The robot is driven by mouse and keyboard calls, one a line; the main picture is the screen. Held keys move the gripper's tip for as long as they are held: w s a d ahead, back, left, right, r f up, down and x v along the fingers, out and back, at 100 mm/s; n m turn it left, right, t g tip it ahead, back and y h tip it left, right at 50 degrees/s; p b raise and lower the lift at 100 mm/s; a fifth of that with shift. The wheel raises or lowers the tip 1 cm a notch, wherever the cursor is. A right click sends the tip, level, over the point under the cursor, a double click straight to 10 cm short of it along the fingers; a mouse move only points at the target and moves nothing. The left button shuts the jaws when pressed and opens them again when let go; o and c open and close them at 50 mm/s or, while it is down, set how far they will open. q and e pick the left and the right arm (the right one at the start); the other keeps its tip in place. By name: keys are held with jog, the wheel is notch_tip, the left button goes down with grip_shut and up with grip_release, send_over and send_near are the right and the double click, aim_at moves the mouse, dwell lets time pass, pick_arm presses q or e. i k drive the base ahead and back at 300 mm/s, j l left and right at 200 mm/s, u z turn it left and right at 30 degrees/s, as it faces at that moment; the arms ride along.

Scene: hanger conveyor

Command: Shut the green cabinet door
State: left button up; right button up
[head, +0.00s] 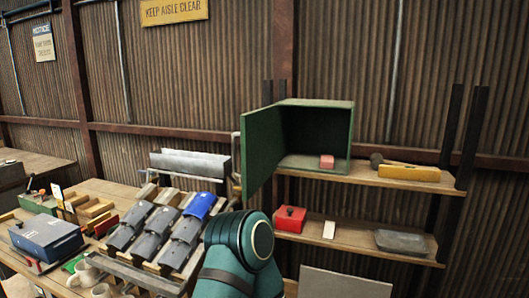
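The green cabinet (318,103) stands on the upper shelf, with its front open. Its green door (262,150) is hinged at the left side and swung wide open toward me. A small red block (327,161) lies inside on the cabinet floor. A teal link of my own arm is in the lower middle, below the door. A narrow grey part (236,155) shows just left of the door's free edge; I cannot tell what it is. Neither gripper can be made out.
The upper shelf (360,176) also holds a yellow block (409,173) and a mallet (378,160). A red box (290,218), pale block (329,229) and grey tray (400,242) sit on the lower shelf. A cluttered bench with grey and blue bins (200,206) is at left.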

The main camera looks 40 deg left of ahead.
aim_at(259, 131)
jog(key=k+j, duration=0.1)
jog(key=j, duration=0.9)
jog(key=k+j, duration=0.15)
jog(key=j, duration=0.35)
jog(key=k+j, duration=0.1)
jog(key=j, duration=0.85)
jog(key=l, duration=0.2)
